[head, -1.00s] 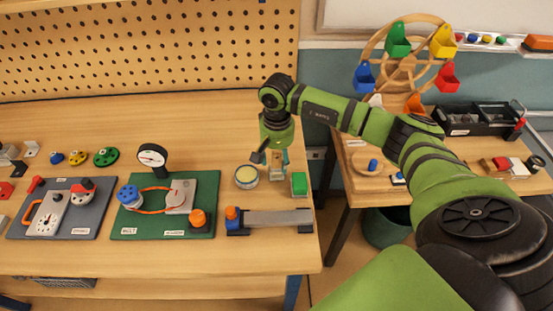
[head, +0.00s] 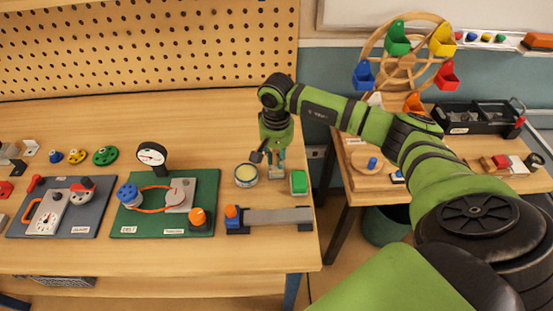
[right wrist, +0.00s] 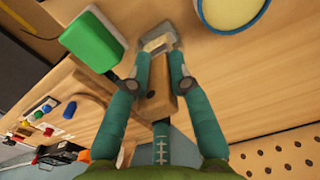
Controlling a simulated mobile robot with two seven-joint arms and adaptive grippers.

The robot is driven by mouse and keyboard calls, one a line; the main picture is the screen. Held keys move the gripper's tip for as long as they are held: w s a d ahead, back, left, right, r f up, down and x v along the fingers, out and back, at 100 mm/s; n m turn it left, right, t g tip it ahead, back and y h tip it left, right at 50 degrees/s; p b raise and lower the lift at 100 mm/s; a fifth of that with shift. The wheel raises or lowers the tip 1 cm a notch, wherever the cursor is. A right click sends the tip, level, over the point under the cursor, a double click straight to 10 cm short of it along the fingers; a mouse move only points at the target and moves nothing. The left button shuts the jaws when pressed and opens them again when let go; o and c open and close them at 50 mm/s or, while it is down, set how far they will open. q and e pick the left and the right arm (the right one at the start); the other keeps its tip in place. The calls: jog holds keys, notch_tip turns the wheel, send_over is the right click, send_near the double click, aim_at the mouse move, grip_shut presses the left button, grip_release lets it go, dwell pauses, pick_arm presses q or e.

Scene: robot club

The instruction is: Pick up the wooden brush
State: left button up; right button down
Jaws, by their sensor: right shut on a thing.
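The wooden brush (right wrist: 158,103) is a short tan block with a dark hole and a pale, greyish head at its far end. It shows best in the right wrist view. My right gripper (right wrist: 158,75) is shut on it, with one teal finger pressed against each side. In the head view the right gripper (head: 270,157) hangs low over the right end of the workbench, pointing down. There the brush is mostly hidden by the gripper, and I cannot tell whether it still touches the bench. My left gripper is not in view.
A round tin (head: 246,176) of pale yellow stuff stands just left of the gripper. A green block (head: 299,182) stands close on its right. A grey bar with a blue-and-orange end (head: 275,216) lies in front. A green board (head: 160,222) with a gauge is further left.

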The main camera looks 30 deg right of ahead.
jog(key=shift+r, duration=0.4)
notch_tip(320, 180, up, 3)
jog(key=shift+w+f+b, duration=0.1)
jog(key=shift+f+b, duration=0.1)
jog(key=shift+b, duration=0.85)
jog(key=s+d+r+b, duration=0.4)
jog(key=s+r, duration=0.3)
jog(key=s, duration=0.4)
jog(key=shift+d, duration=0.3)
dwell(0.3)
